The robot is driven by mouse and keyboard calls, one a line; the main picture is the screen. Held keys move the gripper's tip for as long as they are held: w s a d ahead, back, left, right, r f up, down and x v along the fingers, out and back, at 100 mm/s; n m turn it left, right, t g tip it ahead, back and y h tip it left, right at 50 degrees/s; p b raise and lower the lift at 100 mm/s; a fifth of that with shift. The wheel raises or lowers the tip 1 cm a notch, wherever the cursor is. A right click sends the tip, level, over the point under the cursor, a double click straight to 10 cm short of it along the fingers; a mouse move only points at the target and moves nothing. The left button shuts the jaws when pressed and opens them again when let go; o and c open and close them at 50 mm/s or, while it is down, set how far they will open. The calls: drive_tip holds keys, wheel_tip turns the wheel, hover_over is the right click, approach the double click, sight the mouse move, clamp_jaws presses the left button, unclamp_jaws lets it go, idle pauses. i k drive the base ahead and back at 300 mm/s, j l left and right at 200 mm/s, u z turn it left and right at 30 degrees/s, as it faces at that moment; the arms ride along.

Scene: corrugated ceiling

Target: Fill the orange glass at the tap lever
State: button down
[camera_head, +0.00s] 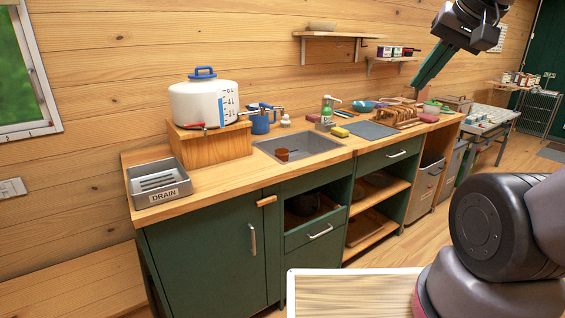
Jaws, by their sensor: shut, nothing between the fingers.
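A small orange-brown cup (283,154), which looks like the orange glass, stands in the sink (315,151); I cannot see whether it holds water. A white water container (203,104) with a blue handle stands on a wooden block left of the sink. A red piece (192,125) that may be the tap lever shows low on the container's front; the spout is too small to make out. My gripper (420,84) is at the upper right, shut and empty, high above the counter and far right of the cup.
A drain tray (158,183) sits at the counter's left end. A blue mug (261,122) stands behind the sink. A soap bottle (327,108), a sponge (340,132), a grey mat (369,130) and a wooden rack (397,115) line the counter to the right.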

sight(260, 104)
drive_tip(key=i+j, duration=0.15)
drive_tip(key=i, duration=0.35)
drive_tip(key=i+j, duration=0.1)
drive_tip(key=i, duration=0.45)
